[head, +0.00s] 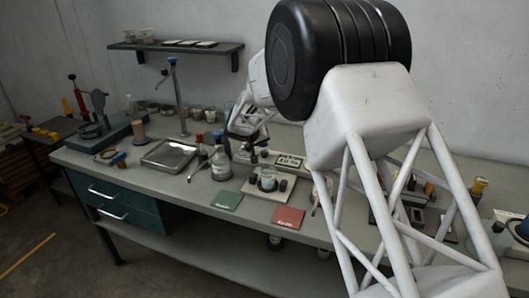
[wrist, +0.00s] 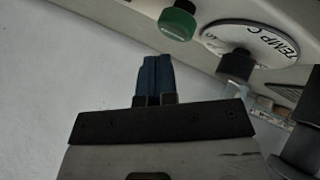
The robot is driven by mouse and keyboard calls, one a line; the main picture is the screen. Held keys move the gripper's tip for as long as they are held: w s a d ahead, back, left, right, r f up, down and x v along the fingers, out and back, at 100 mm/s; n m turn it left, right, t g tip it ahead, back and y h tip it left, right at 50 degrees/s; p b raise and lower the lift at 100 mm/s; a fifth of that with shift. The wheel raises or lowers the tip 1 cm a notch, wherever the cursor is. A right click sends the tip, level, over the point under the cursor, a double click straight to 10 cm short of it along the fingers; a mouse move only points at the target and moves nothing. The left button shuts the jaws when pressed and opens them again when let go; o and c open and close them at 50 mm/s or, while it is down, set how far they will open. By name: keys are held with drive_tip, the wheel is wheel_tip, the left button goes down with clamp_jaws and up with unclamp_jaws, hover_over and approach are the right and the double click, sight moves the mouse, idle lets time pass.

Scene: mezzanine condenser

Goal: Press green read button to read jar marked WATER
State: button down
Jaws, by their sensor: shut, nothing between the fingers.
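In the wrist view, my gripper (wrist: 156,78) is shut, its blue fingertips together with nothing between them. A round green button (wrist: 178,22) sticks out from a pale panel, above and to the right of the fingertips, with a visible gap in the picture. A round white plate reading "TEMP C" (wrist: 262,38) is to its right. In the head view, a glass jar (head: 268,179) stands on a pale base at the middle of the bench; I cannot read any WATER label. My fingertips cannot be made out in the head view.
A metal tray (head: 169,154) is further left. A dark knob (wrist: 237,66) sits below the dial plate. My arm hides much of the bench's right side.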

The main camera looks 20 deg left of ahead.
sight(264, 151)
drive_tip(key=shift+f, duration=1.1)
idle(1.6)
drive_tip(key=shift+r, duration=1.05)
drive_tip(key=shift+r, duration=0.1)
drive_tip(key=shift+r, duration=2.45)
drive_tip(key=shift+d, duration=0.1)
